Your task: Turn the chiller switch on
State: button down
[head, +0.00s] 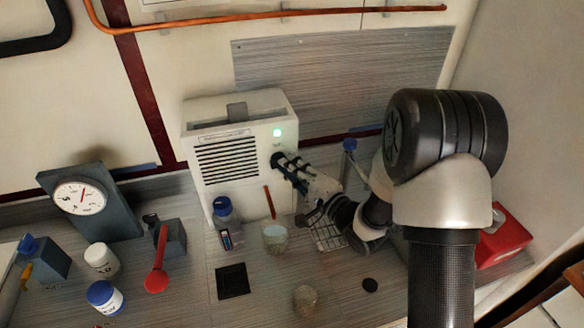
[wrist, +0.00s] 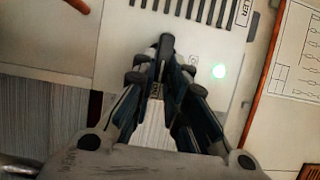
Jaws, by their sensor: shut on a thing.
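The chiller (head: 240,150) is a white box with dark vent slots, standing against the back wall. A green light (head: 278,132) glows at the upper right of its front; it also glows in the wrist view (wrist: 219,71). A label ending in "LLER" (wrist: 241,14) shows near the vents in the wrist view. My gripper (head: 283,162) is at the chiller's front, just below the light. In the wrist view, my gripper (wrist: 164,62) is shut on the dark switch (wrist: 166,41). The fingers hide most of the switch, and I cannot tell its position clearly.
A blue-capped bottle (head: 225,212) and a beaker with a red stick (head: 275,236) stand before the chiller. A gauge (head: 80,198), a red-handled lever (head: 157,272) and white jars (head: 102,260) are at left. A red box (head: 503,240) is at right.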

jog(key=c, duration=1.6)
grip_release()
jog(key=v, duration=1.2)
